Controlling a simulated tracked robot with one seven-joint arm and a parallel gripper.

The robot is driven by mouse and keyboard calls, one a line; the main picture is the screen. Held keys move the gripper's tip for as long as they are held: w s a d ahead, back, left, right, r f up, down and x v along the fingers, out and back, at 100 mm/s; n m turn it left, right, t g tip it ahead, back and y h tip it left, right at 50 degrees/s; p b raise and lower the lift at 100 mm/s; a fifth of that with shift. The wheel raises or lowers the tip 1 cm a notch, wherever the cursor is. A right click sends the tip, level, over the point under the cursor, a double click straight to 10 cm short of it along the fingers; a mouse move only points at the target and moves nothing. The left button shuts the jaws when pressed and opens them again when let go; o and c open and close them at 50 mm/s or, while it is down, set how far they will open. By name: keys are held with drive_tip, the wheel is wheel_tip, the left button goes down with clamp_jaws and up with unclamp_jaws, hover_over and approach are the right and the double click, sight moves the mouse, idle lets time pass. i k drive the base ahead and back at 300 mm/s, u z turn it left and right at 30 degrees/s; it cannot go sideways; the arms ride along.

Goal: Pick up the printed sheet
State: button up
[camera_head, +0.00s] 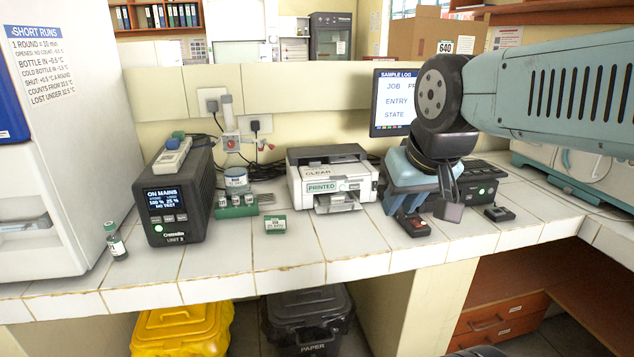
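A white and dark grey printer (333,176) stands on the tiled counter, with labels reading "CLEAR" and "PRINTED" on it. A small white surface (337,202) shows in its front output slot; it looks like the printed sheet, but I cannot clearly tell it from the tray. My gripper (430,205) hangs to the right of the printer, pointing down over the counter and apart from the printer. Its fingers are seen at an angle, so I cannot tell how far open they are. I see nothing held in it.
A black power unit (180,195), a vial (116,242), a green rack (237,208) and a small green box (275,224) stand left of the printer. A screen (391,100) stands behind. Counter before the printer is clear.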

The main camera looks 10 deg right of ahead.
sight(314, 169)
drive_tip(key=z, duration=0.1)
drive_tip(key=k, duration=0.2)
drive_tip(key=u, duration=0.55)
drive_tip(key=i, duration=0.8)
drive_tip(key=z, duration=0.5)
drive_tip(key=i, duration=0.5)
drive_tip(key=u, duration=0.05)
